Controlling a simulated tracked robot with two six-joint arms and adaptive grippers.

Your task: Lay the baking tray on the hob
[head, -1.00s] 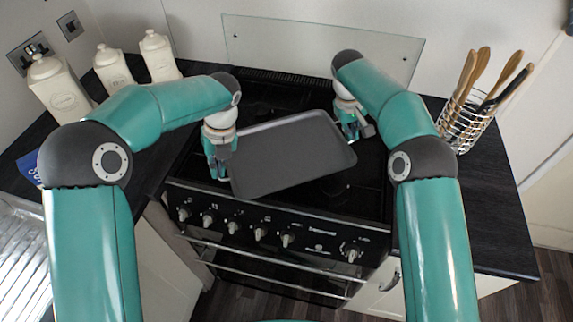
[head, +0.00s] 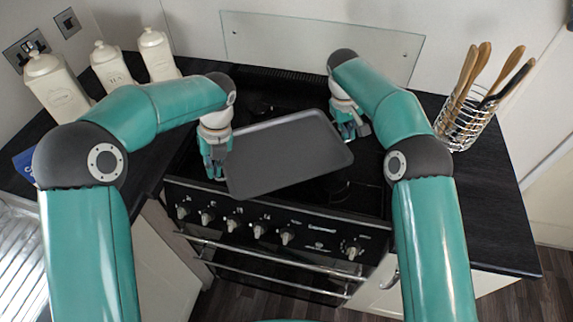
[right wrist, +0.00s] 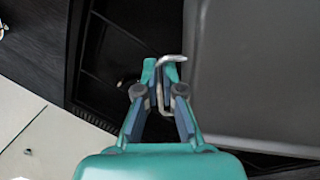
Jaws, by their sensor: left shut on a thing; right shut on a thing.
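The dark grey baking tray (head: 285,155) is over the black hob (head: 340,195) of the cooker, turned at an angle with its right side further back. I cannot tell whether it touches the hob. My left gripper (head: 215,172) is shut on the tray's left edge. My right gripper (head: 352,130) is at the tray's right edge. In the right wrist view my right gripper (right wrist: 160,85) is shut on a thin metal handle (right wrist: 168,62) beside the tray (right wrist: 255,70). The hob (right wrist: 115,70) shows below it.
Several cream canisters (head: 57,88) stand on the left worktop. A wire holder (head: 463,125) with wooden utensils stands on the right worktop (head: 490,200). A glass splashback (head: 320,40) rises behind the hob. Control knobs (head: 260,230) line the cooker front.

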